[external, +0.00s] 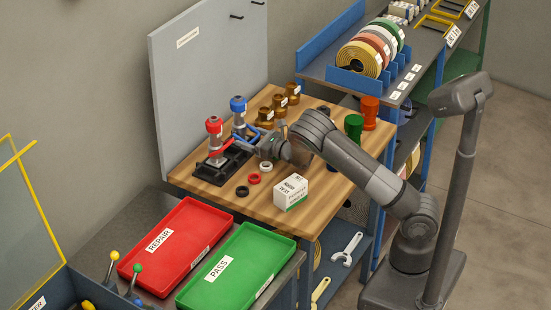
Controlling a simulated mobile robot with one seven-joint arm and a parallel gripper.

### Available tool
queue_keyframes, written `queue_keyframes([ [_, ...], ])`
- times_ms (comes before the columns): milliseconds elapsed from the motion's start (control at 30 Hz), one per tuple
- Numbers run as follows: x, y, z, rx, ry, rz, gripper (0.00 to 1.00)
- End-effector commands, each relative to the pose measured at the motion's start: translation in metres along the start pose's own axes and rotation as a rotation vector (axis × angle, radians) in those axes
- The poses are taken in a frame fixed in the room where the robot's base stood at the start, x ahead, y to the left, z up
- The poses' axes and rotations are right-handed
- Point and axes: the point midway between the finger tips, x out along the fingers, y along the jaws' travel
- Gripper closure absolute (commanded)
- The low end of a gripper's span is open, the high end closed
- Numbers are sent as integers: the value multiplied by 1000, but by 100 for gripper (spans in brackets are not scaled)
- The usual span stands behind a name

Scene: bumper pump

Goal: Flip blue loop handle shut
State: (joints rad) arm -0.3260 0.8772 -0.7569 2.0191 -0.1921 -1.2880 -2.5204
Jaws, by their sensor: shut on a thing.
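The blue-capped pump unit (238,104) stands upright on a black base (222,164) at the back left of the wooden bench. A blue loop handle (250,131) shows low beside it, partly hidden by my gripper. My gripper (253,143) reaches in from the right, low over the bench, with its fingers at the blue handle. It looks shut on the handle; the fingertips are small and partly hidden. The handle's exact angle is hard to tell. A red-capped unit (214,125) stands just left of the blue one, also upright.
Brass fittings (279,104) stand behind my gripper. A white box (291,191), a black ring (242,191) and red and white rings lie in front. Green (354,127) and orange parts stand right. Red (180,250) and green (238,270) trays lie at front left. A grey panel rises behind.

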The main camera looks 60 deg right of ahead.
Motion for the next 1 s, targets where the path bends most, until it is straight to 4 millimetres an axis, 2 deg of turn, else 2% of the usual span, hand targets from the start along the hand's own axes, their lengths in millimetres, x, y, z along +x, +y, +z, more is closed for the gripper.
queue_keyframes([
  [367,-2,0,5,0,82,0,65],
  [1000,-4,-1,25,-2,490,-2,65],
])
